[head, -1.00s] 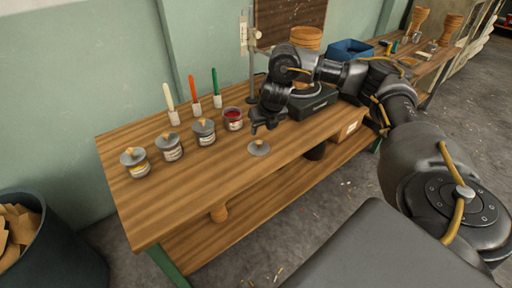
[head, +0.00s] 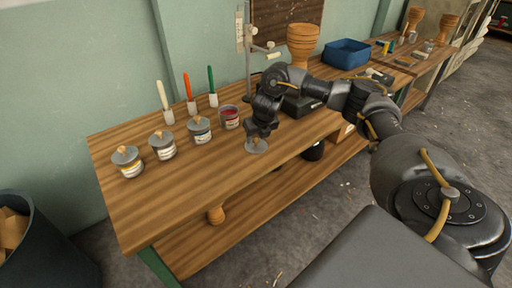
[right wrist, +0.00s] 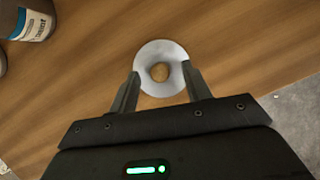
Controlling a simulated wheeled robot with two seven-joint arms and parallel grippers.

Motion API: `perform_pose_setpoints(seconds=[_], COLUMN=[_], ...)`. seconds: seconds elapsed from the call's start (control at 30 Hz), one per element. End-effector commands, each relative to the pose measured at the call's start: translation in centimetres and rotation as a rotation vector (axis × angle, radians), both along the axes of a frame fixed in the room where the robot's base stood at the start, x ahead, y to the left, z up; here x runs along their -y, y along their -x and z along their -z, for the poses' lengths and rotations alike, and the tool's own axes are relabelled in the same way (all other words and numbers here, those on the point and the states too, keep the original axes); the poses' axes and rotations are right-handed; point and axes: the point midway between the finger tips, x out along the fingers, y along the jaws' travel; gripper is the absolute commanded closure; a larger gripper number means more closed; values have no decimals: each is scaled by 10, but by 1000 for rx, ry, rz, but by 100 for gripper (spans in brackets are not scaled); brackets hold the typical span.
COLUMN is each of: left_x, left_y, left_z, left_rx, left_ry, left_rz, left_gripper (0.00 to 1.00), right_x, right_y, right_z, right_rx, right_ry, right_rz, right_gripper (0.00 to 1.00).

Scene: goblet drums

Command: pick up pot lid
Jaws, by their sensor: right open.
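The pot lid (head: 256,147) is a small grey disc lying on the wooden workbench near its front edge. In the right wrist view the lid (right wrist: 150,52) shows as a pale disc with a round wooden knob (right wrist: 160,72) in its middle. My right gripper (head: 262,134) is open just above the lid. In the right wrist view its two fingers (right wrist: 160,72) stand on either side of the knob, with nothing gripped. Whether the fingertips touch the lid cannot be told. My left gripper is not in view.
An open pot with red paint (head: 229,118) stands behind the lid. Several lidded pots (head: 163,147) stand to its left, with upright brushes (head: 189,92) behind. A dark turntable base (head: 300,104) is to the right. The bench's front left (head: 150,210) is clear.

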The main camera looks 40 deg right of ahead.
Motion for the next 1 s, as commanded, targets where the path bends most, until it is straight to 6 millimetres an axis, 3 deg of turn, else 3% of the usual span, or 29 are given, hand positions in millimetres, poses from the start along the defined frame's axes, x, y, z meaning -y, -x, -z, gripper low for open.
perform_pose_setpoints(seconds=[0.1,0.37,0.73,1.0], left_x=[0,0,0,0], left_y=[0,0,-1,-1], left_z=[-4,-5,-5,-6], left_rx=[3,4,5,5], left_ry=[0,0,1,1], left_rz=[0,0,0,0], left_gripper=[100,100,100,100], right_x=[1,1,1,1], right_y=[-4,-5,-4,-5], right_z=[10,11,11,9], right_rx=[0,1,1,2], right_ry=[0,1,0,1], right_rz=[0,-1,0,0], right_gripper=[52,52,100,100])
